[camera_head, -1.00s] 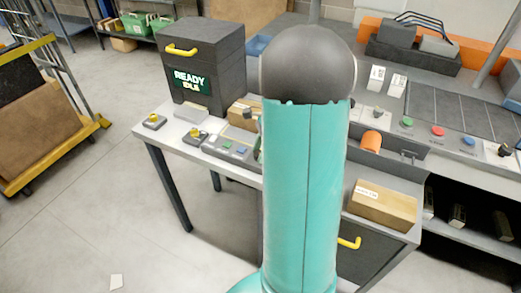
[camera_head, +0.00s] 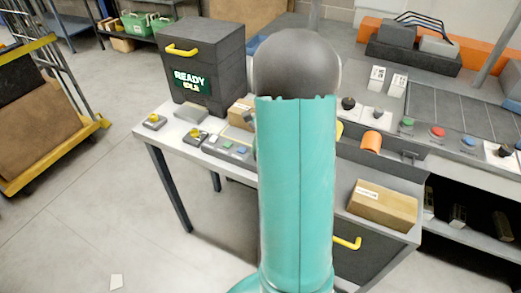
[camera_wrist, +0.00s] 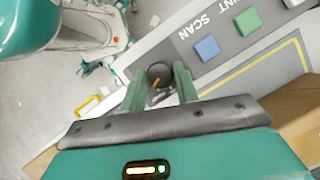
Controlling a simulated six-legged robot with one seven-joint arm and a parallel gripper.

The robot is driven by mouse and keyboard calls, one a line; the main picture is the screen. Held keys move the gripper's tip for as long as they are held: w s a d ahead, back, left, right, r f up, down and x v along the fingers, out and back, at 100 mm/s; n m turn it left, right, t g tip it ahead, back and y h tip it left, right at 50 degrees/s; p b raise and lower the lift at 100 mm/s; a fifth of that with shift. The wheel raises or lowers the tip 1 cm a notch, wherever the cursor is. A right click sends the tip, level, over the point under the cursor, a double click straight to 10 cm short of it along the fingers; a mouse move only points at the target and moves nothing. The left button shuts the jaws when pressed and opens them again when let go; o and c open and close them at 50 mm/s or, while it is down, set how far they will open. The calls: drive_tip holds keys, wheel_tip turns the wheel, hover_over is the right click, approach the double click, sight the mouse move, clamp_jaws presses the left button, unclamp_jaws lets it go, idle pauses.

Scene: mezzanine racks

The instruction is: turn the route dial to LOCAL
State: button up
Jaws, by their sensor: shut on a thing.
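In the wrist view, a dark round dial (camera_wrist: 159,73) with an orange pointer line sits on a grey panel (camera_wrist: 219,68). My gripper (camera_wrist: 160,88) has its two green fingers on either side of the dial and is shut on it. The pointer line lies slanted in the picture. No LOCAL mark can be read; my fingers may hide the dial's markings. In the head view, my arm hides the gripper and this dial.
Blue (camera_wrist: 207,48) and green (camera_wrist: 247,21) buttons, with SCAN lettering, sit beside the dial. In the head view, a dark cabinet (camera_head: 205,60) reads READY IDLE. A cardboard box (camera_head: 383,204) lies at the right. Other knobs (camera_head: 348,103) stand behind my arm.

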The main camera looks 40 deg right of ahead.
drive_tip(key=n+g, duration=0.1)
drive_tip(key=n, duration=0.2)
drive_tip(key=shift+w+n, duration=0.1)
drive_tip(key=shift+n, duration=0.3)
drive_tip(key=n+g+h, duration=0.1)
drive_tip(key=n, duration=0.2)
drive_tip(key=shift+w+n+g, duration=0.1)
drive_tip(key=shift+n+g, duration=0.2)
drive_tip(key=n, duration=0.3)
drive_tip(key=n+g+h, duration=0.1)
drive_tip(key=n, duration=0.2)
drive_tip(key=shift+w+a+g+h, duration=0.1)
drive_tip(key=shift+a+g+h, duration=0.05)
drive_tip(key=shift+g+h, duration=0.15)
drive_tip(key=o, duration=1)
drive_tip(key=shift+c, duration=0.2)
